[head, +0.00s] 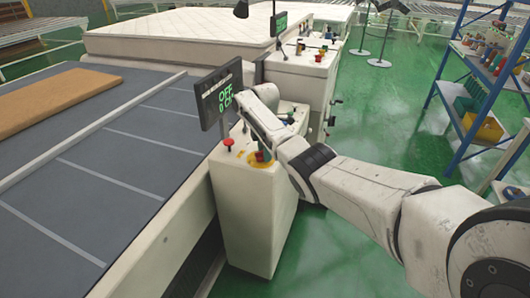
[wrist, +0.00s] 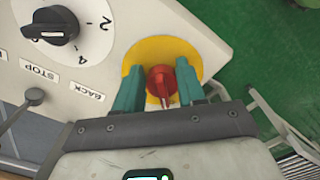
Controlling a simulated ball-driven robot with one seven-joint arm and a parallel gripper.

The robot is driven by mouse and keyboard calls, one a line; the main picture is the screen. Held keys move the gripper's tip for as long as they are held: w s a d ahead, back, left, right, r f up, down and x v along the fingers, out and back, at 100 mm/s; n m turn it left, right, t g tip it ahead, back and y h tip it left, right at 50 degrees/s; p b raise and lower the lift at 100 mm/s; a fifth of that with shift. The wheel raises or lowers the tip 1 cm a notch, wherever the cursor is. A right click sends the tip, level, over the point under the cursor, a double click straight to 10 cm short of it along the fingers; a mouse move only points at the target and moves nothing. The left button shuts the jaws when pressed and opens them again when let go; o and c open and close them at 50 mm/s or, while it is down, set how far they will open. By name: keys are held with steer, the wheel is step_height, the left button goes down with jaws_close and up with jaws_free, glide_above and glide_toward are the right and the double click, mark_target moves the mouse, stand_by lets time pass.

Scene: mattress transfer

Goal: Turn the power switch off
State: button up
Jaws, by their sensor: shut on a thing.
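The red power switch (wrist: 162,82) sits on a round yellow plate (wrist: 163,48) on the white control panel. In the wrist view, the teal fingers of my gripper (wrist: 159,74) are on either side of the switch and shut on it. In the head view, my gripper (head: 262,155) reaches down to the yellow plate (head: 258,162) on top of the near control box (head: 258,215); the switch itself is mostly hidden there. The screen (head: 222,95) above the box reads "OFF" and "0 CM" in green.
A black dial (wrist: 55,25) and labels "STOP" and "BACK" are on the panel. A red button (head: 228,143) stands near the switch. A conveyor (head: 110,175) runs left with a brown board (head: 50,100). A mattress (head: 180,38) lies behind.

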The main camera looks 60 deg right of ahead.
stand_by(0.3)
steer(key=o, duration=1)
steer(key=shift+o, duration=0.2)
step_height(320, 180, up, 11)
steer(key=b, duration=0.1)
steer(key=shift+f, duration=0.1)
stand_by(0.3)
